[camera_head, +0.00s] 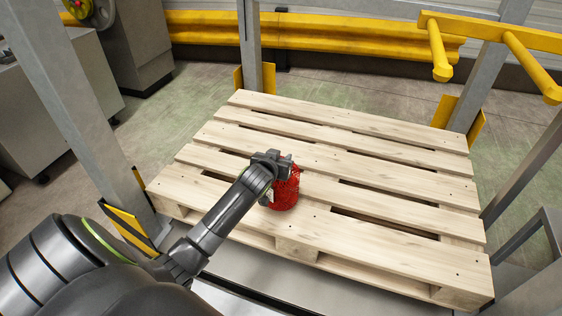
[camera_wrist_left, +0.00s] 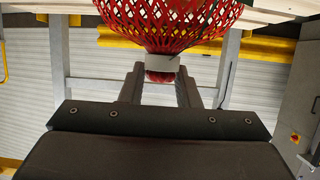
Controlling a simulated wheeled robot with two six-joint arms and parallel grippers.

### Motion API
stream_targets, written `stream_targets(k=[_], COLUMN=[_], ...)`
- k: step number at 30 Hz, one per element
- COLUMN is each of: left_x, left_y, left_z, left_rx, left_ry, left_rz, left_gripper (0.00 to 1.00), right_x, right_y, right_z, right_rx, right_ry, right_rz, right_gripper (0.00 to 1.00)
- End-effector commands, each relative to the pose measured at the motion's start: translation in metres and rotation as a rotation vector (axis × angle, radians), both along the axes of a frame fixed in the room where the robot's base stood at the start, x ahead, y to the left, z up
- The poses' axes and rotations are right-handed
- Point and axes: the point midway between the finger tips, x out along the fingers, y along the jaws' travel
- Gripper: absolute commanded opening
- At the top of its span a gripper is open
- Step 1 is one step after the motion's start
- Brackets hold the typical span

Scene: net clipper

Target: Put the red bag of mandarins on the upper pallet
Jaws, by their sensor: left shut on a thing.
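The red bag of mandarins (camera_head: 285,192) is a red net bag, seen in the head view over the front middle of the wooden pallet (camera_head: 383,204). My left gripper (camera_head: 272,160) is at the top of the bag, shut on it. In the left wrist view the red net (camera_wrist_left: 172,22) fills the top middle, and its gathered neck with a pale band sits between the fingers of the left gripper (camera_wrist_left: 160,85). Whether the bag's bottom touches the slats is hard to tell. My right gripper is not in view.
Grey metal posts (camera_head: 83,115) with yellow guards (camera_head: 130,226) stand around the pallet. A yellow rail (camera_head: 350,33) runs behind it, and a yellow bar frame (camera_head: 497,36) is at the upper right. The pallet's other slats are bare. Grey cabinets (camera_head: 133,45) stand at the upper left.

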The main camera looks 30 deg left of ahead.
Motion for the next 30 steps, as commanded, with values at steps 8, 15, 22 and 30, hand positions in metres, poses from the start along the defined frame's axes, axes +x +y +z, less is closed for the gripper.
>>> stream_targets(k=[8, 15, 22, 30], left_x=[0.001, 0.0, 0.0, -0.011], left_y=[0.0, 0.0, 0.0, -0.003], left_z=[-0.006, -0.009, -0.009, -0.002], left_rx=[0.0, 0.0, 0.0, 0.0], left_ry=[-0.005, -0.001, -0.001, -0.001], left_rz=[-0.002, -0.001, -0.001, -0.001], left_gripper=[0.0, 0.46, 0.51, 0.51], right_x=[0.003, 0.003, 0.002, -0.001], right_y=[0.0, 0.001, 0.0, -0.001], right_z=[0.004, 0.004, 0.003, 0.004], right_rx=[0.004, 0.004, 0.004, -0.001], right_ry=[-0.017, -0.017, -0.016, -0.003], right_rz=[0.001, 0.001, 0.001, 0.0], right_gripper=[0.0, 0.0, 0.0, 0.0])
